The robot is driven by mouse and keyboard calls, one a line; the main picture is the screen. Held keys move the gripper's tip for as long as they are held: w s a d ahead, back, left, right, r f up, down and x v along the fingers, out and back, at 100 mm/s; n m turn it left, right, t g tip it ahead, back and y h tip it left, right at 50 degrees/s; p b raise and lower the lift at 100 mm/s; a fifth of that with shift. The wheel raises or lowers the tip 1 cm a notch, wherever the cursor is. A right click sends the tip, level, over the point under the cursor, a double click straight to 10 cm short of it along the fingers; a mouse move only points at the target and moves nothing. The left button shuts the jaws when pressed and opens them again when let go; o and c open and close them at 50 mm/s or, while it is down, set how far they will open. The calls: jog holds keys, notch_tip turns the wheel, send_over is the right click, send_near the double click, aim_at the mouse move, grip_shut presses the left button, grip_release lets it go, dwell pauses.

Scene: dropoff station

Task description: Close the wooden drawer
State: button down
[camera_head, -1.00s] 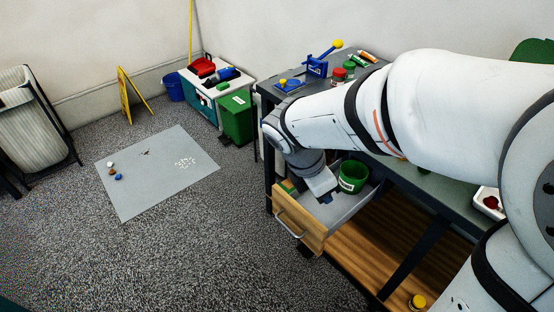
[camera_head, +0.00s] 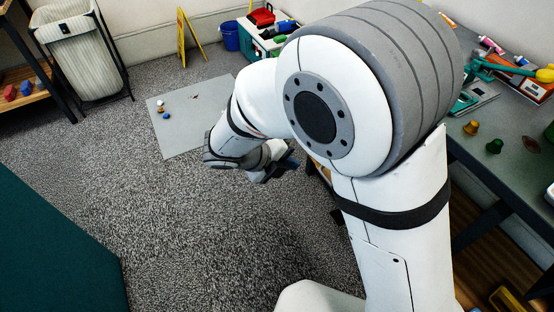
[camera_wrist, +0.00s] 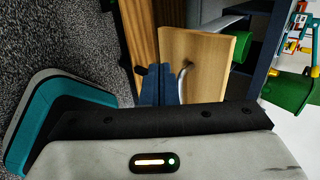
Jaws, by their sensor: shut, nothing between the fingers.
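The wooden drawer shows its pale wooden front (camera_wrist: 210,62) and curved metal handle (camera_wrist: 182,78) in the wrist view. In the head view, my arm hides nearly all of the drawer; only a sliver of wood shows beside the gripper. My gripper (camera_head: 285,172) is shut and empty, outside the drawer on its front side. In the wrist view the closed fingers (camera_wrist: 158,80) point toward the front, close to the handle. I cannot tell whether they touch it.
The dark workbench (camera_head: 510,165) is on the right, with tools and small knobs on top. A grey mat (camera_head: 185,130) with small items lies on the carpet. A laundry hamper (camera_head: 80,45) and yellow floor sign (camera_head: 188,40) stand farther back.

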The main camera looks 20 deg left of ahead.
jog(key=w+d+f+b, duration=0.1)
jog(key=w+d+f, duration=0.1)
jog(key=w+d, duration=0.2)
jog(key=shift+w+d+f, duration=0.25)
jog(key=shift+w+f, duration=0.05)
jog(key=shift+w, duration=0.35)
